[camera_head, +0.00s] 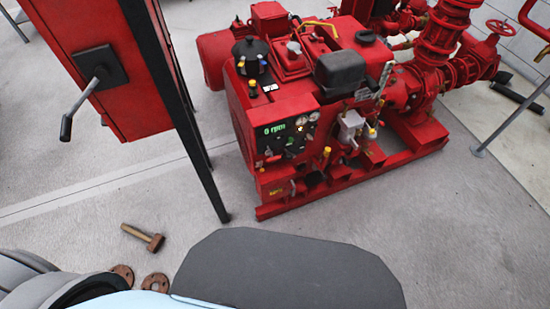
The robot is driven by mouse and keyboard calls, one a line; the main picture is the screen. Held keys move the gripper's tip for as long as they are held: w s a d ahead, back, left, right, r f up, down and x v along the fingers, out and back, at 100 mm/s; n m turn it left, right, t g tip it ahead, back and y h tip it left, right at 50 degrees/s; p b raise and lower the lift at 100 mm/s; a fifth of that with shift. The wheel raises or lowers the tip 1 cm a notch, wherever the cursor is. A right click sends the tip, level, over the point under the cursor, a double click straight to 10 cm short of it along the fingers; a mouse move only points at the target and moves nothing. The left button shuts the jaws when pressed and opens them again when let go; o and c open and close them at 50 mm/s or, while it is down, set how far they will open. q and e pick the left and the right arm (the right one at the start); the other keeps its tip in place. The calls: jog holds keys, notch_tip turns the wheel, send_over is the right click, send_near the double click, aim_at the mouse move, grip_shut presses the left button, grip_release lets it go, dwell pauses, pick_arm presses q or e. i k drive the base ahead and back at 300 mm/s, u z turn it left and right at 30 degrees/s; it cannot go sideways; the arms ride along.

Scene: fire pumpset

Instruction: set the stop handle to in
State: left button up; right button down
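The red pumpset (290,95) stands on a red skid in the middle of the camera_head view. Its front panel (288,132) has a green display reading "0 rpm", gauges and small controls. Yellow-topped knobs (253,88) sit on its upper left, and another yellow knob (326,152) is at its lower front. I cannot tell which of these small parts is the stop handle, or its position. Neither gripper is in view.
A red cabinet (120,110) with a grey lever (82,106) stands at the left on a dark frame leg (180,110). A hammer (143,237) and rusty flanges (155,282) lie on the floor. Concrete floor between me and the skid is mostly clear.

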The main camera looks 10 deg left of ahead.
aim_at(273, 159)
jog(key=z, duration=1.35)
jog(key=k, duration=0.9)
jog(key=u, duration=0.7)
jog(key=i, duration=0.5)
jog(key=u, duration=0.05)
